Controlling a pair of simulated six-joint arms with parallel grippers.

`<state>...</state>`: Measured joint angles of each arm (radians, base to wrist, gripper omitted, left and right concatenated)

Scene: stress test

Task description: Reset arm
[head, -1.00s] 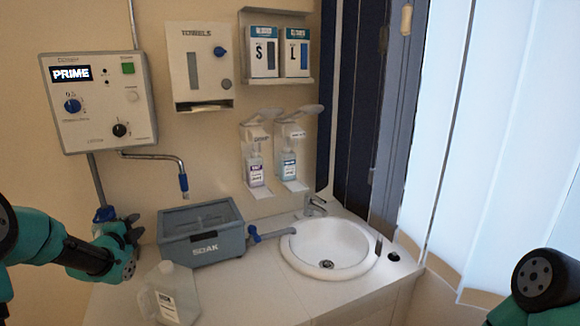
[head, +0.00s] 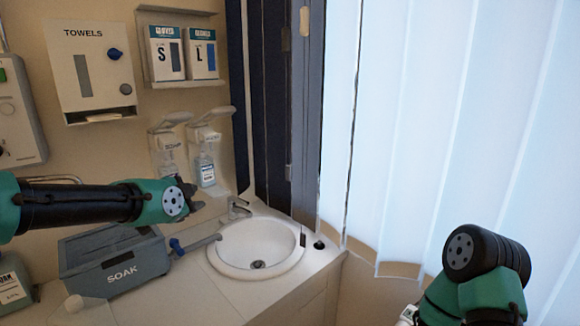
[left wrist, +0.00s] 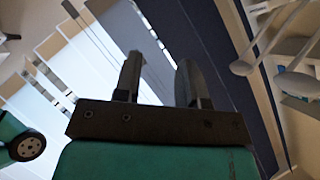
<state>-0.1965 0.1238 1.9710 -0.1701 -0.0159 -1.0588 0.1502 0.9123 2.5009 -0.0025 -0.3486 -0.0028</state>
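My left gripper (head: 188,192) is raised above the SOAK bin in the head view, just in front of the soap dispensers. Its fingers are mostly hidden behind my wrist there. In the left wrist view my left gripper (left wrist: 158,75) has its two fingers apart with nothing between them. My right arm shows at the lower right of the head view, bent, with its gripper out of the picture.
The grey SOAK bin (head: 122,277) stands on the counter beside the white sink (head: 222,262). A blue-handled grey item (head: 200,243) lies between them. A jug (head: 12,290) is at the left edge. Dispensers (head: 207,170), a towel box (head: 72,80) and glove boxes (head: 203,55) hang on the wall.

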